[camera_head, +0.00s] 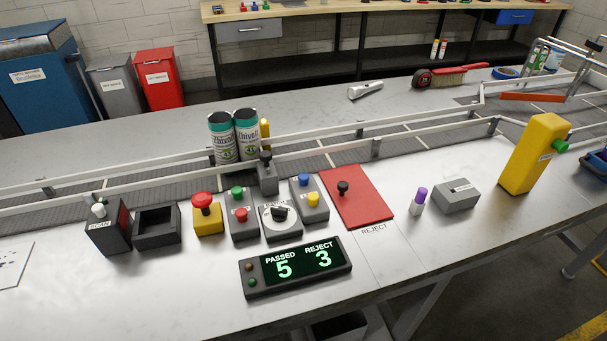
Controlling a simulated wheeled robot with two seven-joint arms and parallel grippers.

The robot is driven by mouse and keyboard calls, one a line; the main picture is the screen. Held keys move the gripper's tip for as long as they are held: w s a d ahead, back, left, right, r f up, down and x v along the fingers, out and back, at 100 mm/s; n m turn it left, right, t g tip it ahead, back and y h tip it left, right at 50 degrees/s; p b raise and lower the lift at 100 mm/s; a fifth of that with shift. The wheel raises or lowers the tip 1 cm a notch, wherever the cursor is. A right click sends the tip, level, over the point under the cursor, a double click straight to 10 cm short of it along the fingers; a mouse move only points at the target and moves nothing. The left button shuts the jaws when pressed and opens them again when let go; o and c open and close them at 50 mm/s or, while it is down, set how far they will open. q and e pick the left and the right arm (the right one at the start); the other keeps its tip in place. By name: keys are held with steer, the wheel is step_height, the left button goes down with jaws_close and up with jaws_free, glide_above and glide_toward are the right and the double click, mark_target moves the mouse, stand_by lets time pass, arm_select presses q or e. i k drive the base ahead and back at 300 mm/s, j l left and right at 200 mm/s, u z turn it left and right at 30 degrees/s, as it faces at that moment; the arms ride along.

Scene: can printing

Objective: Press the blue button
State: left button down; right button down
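The blue button (304,181) is a small round cap at the far end of a grey control box (315,211), on the table right of the rotary knob. A yellow button (313,198) sits on the same box, nearer the front. The blue button stands uncovered in the head view. Neither of my grippers shows in this view, and nothing touches the box.
Left of it are a black rotary knob (279,212), a box with green (237,192) and red buttons, and a red mushroom button (202,202). A red mat (357,198) lies right. A display (295,268) stands in front; cans (222,138) stand behind.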

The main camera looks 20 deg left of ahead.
mark_target(304, 178)
steer(key=i+l+u, duration=0.1)
steer(key=l+u, duration=0.65)
steer(key=l, duration=0.2)
steer(key=l+u, duration=0.4)
steer(key=l, duration=0.15)
